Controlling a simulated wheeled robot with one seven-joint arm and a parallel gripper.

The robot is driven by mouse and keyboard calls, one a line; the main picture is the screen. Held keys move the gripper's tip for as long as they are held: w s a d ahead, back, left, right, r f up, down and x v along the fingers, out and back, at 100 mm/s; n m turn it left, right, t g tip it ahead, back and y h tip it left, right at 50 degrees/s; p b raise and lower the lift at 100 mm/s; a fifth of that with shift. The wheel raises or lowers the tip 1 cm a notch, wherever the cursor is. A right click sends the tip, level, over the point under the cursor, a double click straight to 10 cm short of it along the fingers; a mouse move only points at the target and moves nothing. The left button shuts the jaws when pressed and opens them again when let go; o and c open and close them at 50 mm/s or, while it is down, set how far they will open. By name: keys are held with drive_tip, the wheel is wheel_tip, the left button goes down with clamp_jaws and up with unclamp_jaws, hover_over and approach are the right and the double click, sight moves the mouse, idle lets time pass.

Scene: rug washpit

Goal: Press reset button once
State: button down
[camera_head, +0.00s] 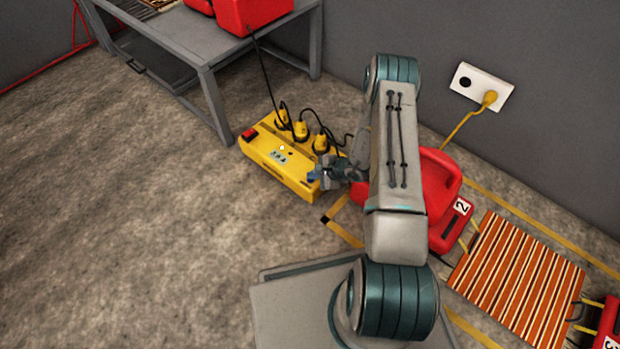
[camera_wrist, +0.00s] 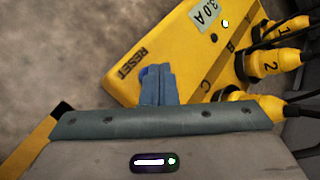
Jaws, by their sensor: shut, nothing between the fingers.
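The yellow power box (camera_head: 285,165) lies on the floor; it also fills the top of the wrist view (camera_wrist: 170,35). The word RESET is printed on its near end. A small bright blue patch, which looks like the reset button (camera_wrist: 143,71), shows at the edge of my fingertips, mostly hidden by them. My gripper (camera_head: 318,177) is at the box's right end, over that spot. In the wrist view its fingers (camera_wrist: 157,73) are together and empty. Whether they touch or press the button cannot be told. A display reads 3.0 A, and a small white light (camera_wrist: 225,23) glows beside it.
Several yellow plugs with black cables stand in the box, beside a red switch (camera_head: 250,134). A red unit marked 2 (camera_head: 440,190) sits close right of my arm. A grey table (camera_head: 210,48) stands behind, a striped rug (camera_head: 518,275) lies right. Floor at left is clear.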

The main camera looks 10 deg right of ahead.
sight(313, 180)
drive_tip(key=shift+r, duration=0.5)
drive_tip(key=shift+r+p, duration=1.55)
drive_tip(key=shift+r, duration=0.95)
